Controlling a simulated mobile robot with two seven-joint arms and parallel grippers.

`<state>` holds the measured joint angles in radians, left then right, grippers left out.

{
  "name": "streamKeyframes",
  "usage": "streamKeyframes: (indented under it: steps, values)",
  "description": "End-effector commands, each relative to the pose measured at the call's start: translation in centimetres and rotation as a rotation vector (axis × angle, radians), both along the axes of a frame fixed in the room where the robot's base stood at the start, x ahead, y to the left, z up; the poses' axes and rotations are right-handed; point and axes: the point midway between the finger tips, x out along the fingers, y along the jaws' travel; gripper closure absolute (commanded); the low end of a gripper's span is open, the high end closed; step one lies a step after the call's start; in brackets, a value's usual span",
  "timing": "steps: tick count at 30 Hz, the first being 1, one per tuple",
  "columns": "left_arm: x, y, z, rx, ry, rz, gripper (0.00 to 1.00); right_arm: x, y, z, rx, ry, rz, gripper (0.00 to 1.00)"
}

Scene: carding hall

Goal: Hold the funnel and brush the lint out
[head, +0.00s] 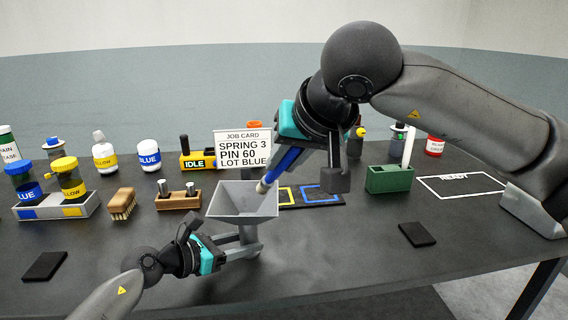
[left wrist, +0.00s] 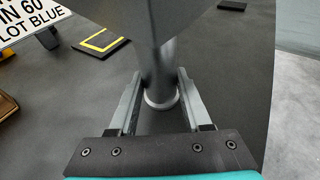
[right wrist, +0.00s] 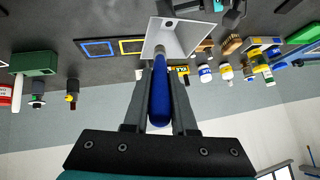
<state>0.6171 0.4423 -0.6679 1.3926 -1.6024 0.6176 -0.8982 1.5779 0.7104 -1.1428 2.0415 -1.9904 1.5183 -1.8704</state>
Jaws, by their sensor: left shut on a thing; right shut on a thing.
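The grey funnel (head: 242,202) has a square, wide-mouthed hopper and stands near the middle of the table. My left gripper (head: 240,243) is shut on its spout; the spout (left wrist: 160,80) shows between the fingers in the left wrist view. My right gripper (head: 310,160) is shut on a blue-handled brush (head: 278,167), which slants down to the left. The brush's pale tip is at the funnel's right rim or mouth. The right wrist view shows the blue handle (right wrist: 160,98) between the fingers and the funnel (right wrist: 182,38) beyond it. I cannot make out any lint.
A job card (head: 243,149) stands behind the funnel. A wooden brush (head: 122,204) and a wooden block with pegs (head: 178,199) stand to the left. A green holder (head: 389,179) is to the right, and dark pads lie in front.

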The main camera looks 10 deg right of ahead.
Motion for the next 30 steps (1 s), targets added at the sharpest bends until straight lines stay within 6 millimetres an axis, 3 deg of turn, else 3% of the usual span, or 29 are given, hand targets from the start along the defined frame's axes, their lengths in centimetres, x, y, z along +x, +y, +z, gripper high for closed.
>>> streamKeyframes:
  steps: [17, 30]
  values:
    - [0.0, 0.0, 0.0, 0.001, 0.001, 0.0, 1.0, -1.2, 0.1, 1.0, 0.0, -0.001, 0.0, 1.0]
    - [0.0, 0.0, 0.0, 0.001, 0.001, 0.0, 1.0, -3.4, 0.4, 2.8, -0.001, -0.001, 0.0, 1.0]
